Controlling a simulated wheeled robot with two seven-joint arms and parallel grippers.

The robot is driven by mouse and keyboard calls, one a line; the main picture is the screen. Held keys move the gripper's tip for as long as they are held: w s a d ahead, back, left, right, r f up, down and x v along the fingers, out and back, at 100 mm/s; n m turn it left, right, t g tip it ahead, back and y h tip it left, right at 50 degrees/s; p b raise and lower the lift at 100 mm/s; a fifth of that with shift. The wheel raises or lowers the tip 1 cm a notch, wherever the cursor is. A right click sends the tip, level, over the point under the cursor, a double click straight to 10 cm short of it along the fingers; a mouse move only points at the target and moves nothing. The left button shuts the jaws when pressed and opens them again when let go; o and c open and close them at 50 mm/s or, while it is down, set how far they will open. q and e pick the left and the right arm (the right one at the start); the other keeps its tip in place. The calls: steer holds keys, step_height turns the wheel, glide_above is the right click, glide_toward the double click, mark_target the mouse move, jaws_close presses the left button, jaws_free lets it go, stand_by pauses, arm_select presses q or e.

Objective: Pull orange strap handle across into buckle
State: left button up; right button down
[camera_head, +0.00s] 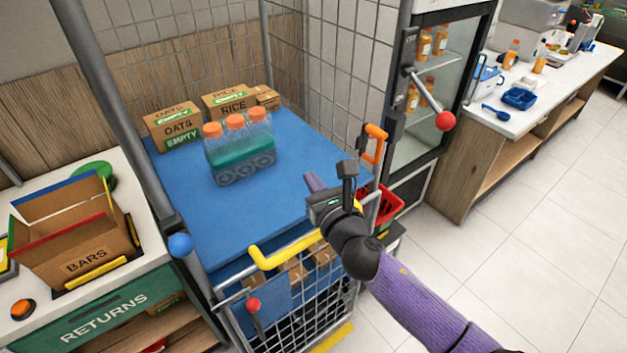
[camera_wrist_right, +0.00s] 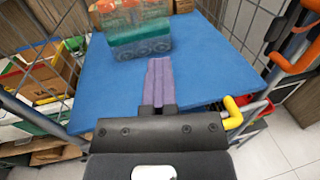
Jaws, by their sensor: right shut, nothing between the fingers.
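The orange strap handle (camera_head: 375,143) hangs at the right front post of the wire cage cart. Orange handle parts also show at the right edge of the right wrist view (camera_wrist_right: 303,58). I cannot clearly make out a buckle; a dark fitting with a blue ball (camera_head: 180,244) sits on the left front post. My right gripper (camera_head: 312,182) is shut and empty, its purple fingers together over the blue shelf (camera_head: 205,212), left of and below the orange handle in the head view. The shut fingers also show in the right wrist view (camera_wrist_right: 160,65). My left gripper is not in view.
On the shelf stand a bottle pack (camera_head: 240,150) and small boxes (camera_head: 172,128). A yellow bar (camera_head: 285,252) crosses the cart's front. A fridge (camera_head: 440,80) with a red-knobbed lever stands right. A returns counter (camera_head: 115,315) stands left. Floor at right is clear.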

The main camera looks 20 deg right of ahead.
stand_by(0.4)
steer(key=c, duration=0.7)
jaws_free()
steer(key=s, duration=0.3)
steer(key=s+d, duration=0.1)
steer(key=s, duration=0.2)
steer(key=s+b, duration=0.1)
steer(key=s, duration=0.3)
steer(key=shift+d, duration=0.25)
steer(key=shift+o, duration=0.3)
